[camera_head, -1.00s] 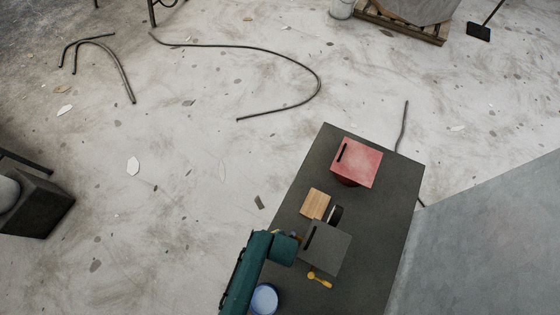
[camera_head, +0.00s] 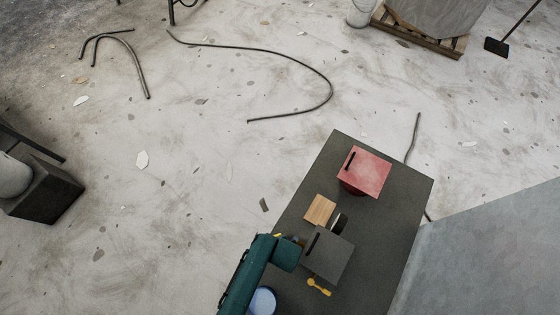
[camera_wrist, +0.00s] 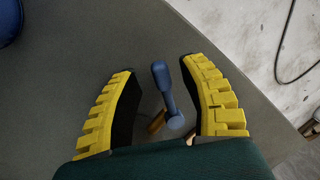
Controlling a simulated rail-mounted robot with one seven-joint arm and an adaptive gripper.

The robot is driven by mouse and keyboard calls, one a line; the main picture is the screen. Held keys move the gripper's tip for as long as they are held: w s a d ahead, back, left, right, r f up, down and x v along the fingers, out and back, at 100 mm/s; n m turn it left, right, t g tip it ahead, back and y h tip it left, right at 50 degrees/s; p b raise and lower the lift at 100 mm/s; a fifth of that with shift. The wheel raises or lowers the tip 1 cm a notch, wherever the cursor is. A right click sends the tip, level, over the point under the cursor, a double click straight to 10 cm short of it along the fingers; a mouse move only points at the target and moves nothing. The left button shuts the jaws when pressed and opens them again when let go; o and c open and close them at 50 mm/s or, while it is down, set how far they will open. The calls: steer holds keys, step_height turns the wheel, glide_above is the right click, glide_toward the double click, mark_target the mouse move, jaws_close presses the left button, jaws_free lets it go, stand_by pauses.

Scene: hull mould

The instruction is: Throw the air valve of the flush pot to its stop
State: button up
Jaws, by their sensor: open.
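My gripper (camera_wrist: 160,68) is open in the wrist view, with a yellow ribbed finger on each side. A blue lever (camera_wrist: 162,85) with a round hub stands between the fingers, apparently touching neither. A brass-coloured part (camera_wrist: 156,122) shows beside the hub. I take this for the air valve; its lower part is hidden by my wrist. In the head view my teal arm covers most of the gripper, at the left side of a grey square-topped box (camera_head: 329,256) on the dark table (camera_head: 392,205). I cannot tell for sure which vessel is the flush pot.
A red square-topped pot (camera_head: 365,172), a wooden block (camera_head: 319,209) and a yellow piece (camera_head: 319,287) are on the table. A round blue thing (camera_head: 263,300) is beside my arm. A large grey surface (camera_head: 485,255) borders the right. Hoses (camera_head: 290,58) lie on the floor.

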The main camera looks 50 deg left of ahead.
step_height(320, 180, up, 12)
steer(key=d, duration=0.2)
steer(key=shift+s, duration=0.45)
steer(key=shift+d+f, duration=0.1)
